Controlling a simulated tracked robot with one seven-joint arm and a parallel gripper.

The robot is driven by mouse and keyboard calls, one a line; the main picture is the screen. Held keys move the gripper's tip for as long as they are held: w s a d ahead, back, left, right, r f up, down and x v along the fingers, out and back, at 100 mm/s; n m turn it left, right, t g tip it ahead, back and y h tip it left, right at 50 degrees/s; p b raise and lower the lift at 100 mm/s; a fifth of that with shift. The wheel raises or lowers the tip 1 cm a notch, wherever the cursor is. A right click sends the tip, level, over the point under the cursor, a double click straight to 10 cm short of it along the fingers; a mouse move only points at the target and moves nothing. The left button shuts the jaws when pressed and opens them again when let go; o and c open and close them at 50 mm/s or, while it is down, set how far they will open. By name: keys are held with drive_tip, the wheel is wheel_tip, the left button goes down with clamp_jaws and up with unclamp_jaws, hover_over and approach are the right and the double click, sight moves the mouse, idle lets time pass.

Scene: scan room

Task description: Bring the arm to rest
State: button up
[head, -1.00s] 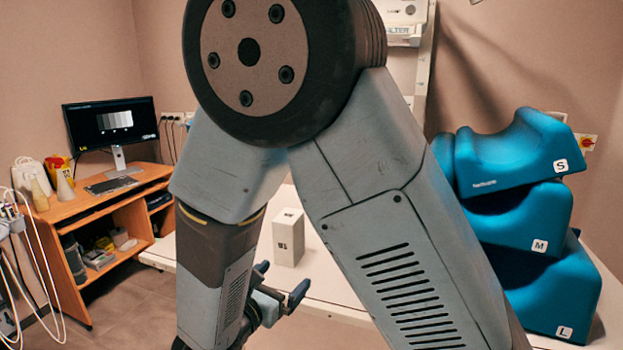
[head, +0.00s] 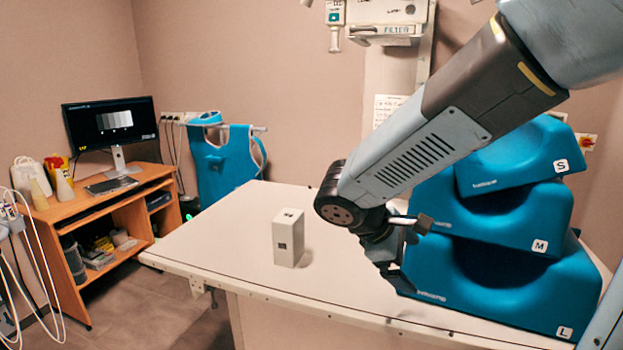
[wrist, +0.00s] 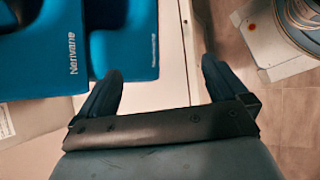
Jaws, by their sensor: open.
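My gripper (head: 408,254) is in front of the blue cushions, above the right part of the white table in the head view. Its fingers are partly hard to make out there. In the wrist view my gripper (wrist: 160,80) shows two dark fingers spread apart with nothing between them. My arm comes in from the upper right and slopes down to the left. A white box (head: 289,238) with a dark printed mark stands upright on the table, left of my gripper and apart from it.
The stacked blue cushions (head: 510,245), marked S, M and L, stand at the table's right, close behind my gripper. The white table (head: 230,240) is clear around the box. An orange desk (head: 95,205) with a monitor (head: 110,122) stands left. A blue apron (head: 225,165) hangs behind.

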drive_tip(key=s+d+r+m+t+y, duration=0.3)
drive_tip(key=s+d+r+m+y, duration=0.2)
drive_tip(key=m, duration=0.7)
drive_tip(key=shift+s+d+r+m+y, duration=0.2)
drive_tip(key=shift+s+r+m+y, duration=0.1)
drive_tip(key=shift+s+r+y, duration=1.45)
drive_tip(key=shift+s+r+h, duration=0.1)
drive_tip(key=shift+r+h, duration=0.25)
drive_tip(key=shift+r, duration=0.1)
